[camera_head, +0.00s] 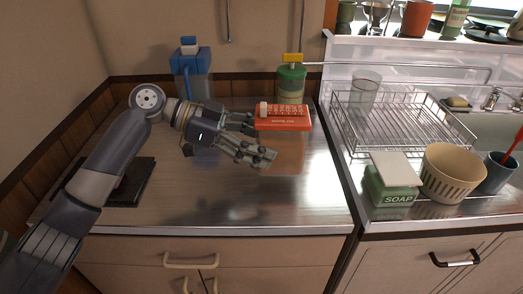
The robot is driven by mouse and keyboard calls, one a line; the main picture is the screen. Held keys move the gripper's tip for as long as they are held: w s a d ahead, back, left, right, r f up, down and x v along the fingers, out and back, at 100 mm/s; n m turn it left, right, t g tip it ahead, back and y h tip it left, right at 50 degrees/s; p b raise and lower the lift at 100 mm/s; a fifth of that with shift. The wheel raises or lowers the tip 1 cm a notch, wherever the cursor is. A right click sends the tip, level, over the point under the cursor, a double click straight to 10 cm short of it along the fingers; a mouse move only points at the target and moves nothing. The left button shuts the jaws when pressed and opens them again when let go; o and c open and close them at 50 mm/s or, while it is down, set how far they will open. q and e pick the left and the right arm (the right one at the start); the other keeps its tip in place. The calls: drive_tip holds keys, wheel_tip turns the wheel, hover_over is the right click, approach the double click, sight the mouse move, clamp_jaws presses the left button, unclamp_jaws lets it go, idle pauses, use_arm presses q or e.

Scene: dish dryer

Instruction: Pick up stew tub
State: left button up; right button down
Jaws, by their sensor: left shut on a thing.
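The stew tub (284,118) has a red lid with pale lettering and a see-through, brownish body below it. It is in the middle of the head view, over the steel counter. My left gripper (262,140) comes in from the left and is shut on the tub's left side. The tub looks about level; I cannot tell for sure whether its base is clear of the counter. My right gripper is not in view.
A green canister with a yellow top (291,85) stands behind the tub. A blue-topped container (193,71) is at the back left. A wire dish rack (400,127), soap box (391,186) and cream basket (452,173) are on the right. The front counter (270,210) is clear.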

use_arm(q)
drive_tip(key=s+r, duration=0.1)
drive_tip(key=s, duration=1.4)
drive_tip(key=shift+s, duration=0.25)
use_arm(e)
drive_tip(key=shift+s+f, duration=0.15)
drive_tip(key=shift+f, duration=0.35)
use_arm(q)
drive_tip(key=shift+a, duration=0.1)
